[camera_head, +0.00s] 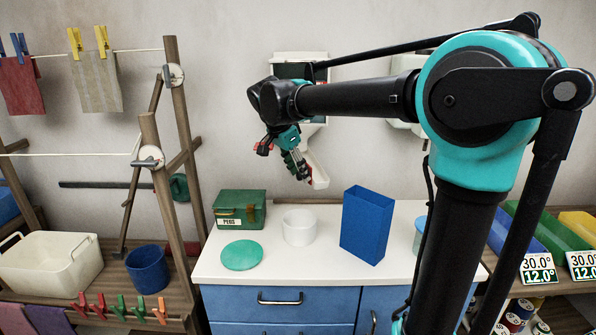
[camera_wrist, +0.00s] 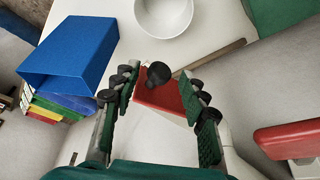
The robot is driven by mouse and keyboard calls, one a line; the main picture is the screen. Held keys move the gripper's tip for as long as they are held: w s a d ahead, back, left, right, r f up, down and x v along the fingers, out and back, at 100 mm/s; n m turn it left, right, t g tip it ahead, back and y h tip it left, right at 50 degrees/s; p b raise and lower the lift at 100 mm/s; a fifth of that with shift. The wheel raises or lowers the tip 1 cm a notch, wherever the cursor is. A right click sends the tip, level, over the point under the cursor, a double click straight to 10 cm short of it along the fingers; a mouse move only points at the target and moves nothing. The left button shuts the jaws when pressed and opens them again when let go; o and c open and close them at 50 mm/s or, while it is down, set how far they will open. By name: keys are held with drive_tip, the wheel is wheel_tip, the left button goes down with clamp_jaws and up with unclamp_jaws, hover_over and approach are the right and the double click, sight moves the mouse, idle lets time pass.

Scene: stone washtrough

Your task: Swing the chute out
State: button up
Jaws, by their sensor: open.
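The chute (camera_head: 318,172) is a pale spout hanging below the wall dispenser (camera_head: 313,71), mostly behind my gripper (camera_head: 296,166) in the head view. In the wrist view, what looks like the chute shows as a red-floored channel (camera_wrist: 170,100) between my fingers. My gripper (camera_wrist: 161,84) is open, with one finger on each side of the knob and red channel. I cannot tell whether a finger touches either. How far the chute is turned is unclear.
On the white counter (camera_head: 310,275) below stand a white bowl (camera_head: 299,228), a tall blue box (camera_head: 367,225), a green PEGS box (camera_head: 240,208) and a green disc (camera_head: 242,255). A wooden frame (camera_head: 160,200) stands left. A red block (camera_wrist: 290,140) shows right in the wrist view.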

drive_tip(key=shift+r, duration=0.1)
drive_tip(key=v, duration=1.1)
drive_tip(key=shift+r, duration=0.4)
drive_tip(key=shift+s+a, duration=0.1)
